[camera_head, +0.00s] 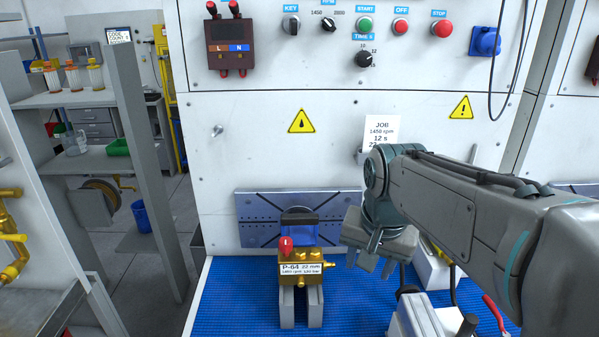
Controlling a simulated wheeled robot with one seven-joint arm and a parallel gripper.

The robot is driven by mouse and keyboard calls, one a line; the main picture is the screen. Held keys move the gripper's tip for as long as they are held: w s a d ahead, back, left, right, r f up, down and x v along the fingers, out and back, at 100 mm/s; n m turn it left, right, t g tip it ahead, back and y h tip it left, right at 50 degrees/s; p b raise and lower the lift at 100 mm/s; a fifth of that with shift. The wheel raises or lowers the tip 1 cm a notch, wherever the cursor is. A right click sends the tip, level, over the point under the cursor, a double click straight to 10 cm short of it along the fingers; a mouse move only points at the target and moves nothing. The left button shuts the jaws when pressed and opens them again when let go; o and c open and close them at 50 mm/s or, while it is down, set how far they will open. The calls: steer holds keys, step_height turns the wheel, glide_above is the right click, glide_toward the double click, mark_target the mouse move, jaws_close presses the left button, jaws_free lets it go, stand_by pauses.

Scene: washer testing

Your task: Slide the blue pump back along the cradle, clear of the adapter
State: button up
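The pump (300,237) has a blue block at the back and a brass front body with a label reading P-64, 22 mm.
The slotted metal plate (262,205) is on the white panel behind. A white device (415,316) and red-handled pliers (494,313) lie to the right under my arm. The blue mat (235,300) is clear left of the cradle. A job card (381,130) is on the panel.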

steer(key=w+a+r+m+g, duration=0.1)
steer(key=w+a+r+m, duration=0.15)
steer(key=w, duration=0.45)
steer(key=w+a+r+m, duration=0.2)
steer(key=w+m, duration=0.2)
steer(key=w, duration=0.2)
steer(key=m+g+p, duration=0.1)
steer(key=m+g, duration=0.1)
steer(key=m, duration=0.5)
glide_above(306, 215)
steer(key=shift+f, duration=0.75)
step_height(306, 215, down, 13)
steer(key=shift+r+p, duration=0.1)
steer(key=shift+p, duration=0.4)
steer(key=shift+c, duration=0.4)
jaws_close()
